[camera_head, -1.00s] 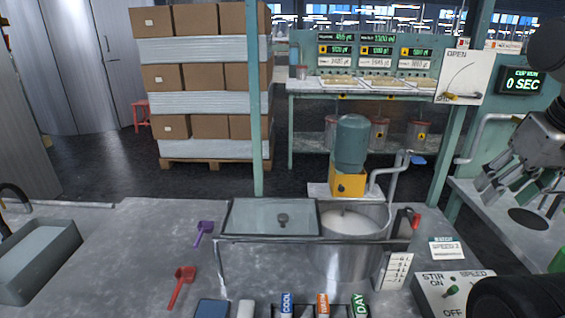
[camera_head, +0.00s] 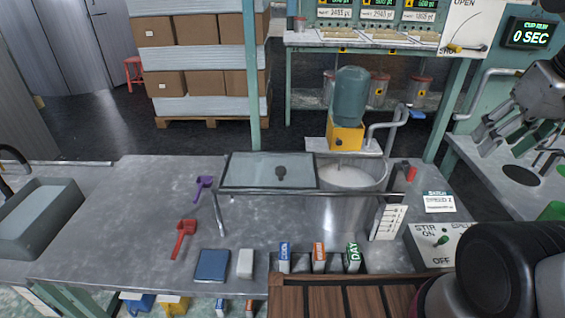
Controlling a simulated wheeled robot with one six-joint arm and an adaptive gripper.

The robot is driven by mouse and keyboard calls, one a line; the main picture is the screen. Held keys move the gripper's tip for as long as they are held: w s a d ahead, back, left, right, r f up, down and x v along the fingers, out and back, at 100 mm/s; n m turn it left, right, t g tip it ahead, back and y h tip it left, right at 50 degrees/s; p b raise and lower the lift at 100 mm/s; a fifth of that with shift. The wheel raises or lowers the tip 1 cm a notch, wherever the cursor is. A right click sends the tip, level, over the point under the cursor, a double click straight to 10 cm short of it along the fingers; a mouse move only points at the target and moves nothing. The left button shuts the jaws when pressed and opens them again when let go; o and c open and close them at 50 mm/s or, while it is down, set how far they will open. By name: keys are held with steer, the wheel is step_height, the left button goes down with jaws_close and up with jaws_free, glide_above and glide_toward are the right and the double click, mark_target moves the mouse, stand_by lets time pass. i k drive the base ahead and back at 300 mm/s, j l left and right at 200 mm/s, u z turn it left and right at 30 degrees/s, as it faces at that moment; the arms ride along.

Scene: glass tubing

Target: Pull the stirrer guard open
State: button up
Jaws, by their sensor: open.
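The stirrer guard looks like the framed glass panel (camera_head: 240,171) with a dark round knob (camera_head: 280,173), lying on a metal rail frame over the bench. It sits to the left of the steel pot (camera_head: 340,212), whose mouth shows white contents. A stirrer with a yellow block (camera_head: 346,136) and green motor housing (camera_head: 349,95) stands behind the pot. My gripper (camera_head: 500,143) is at the upper right, open and empty, well away from the knob.
A red scoop (camera_head: 184,238) and purple scoop (camera_head: 203,188) lie left of the guard. Several labelled packets, including DAY (camera_head: 353,257), stand in front. A stir switch box (camera_head: 438,243) is at right. A slatted brown surface (camera_head: 345,297) and my arm fill the lower right.

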mark_target(352, 146)
steer(key=k+j+u, duration=0.1)
steer(key=j+u, duration=0.15)
steer(key=j, duration=0.6)
steer(key=j+u, duration=0.2)
steer(key=j, duration=0.7)
steer(key=k, duration=0.05)
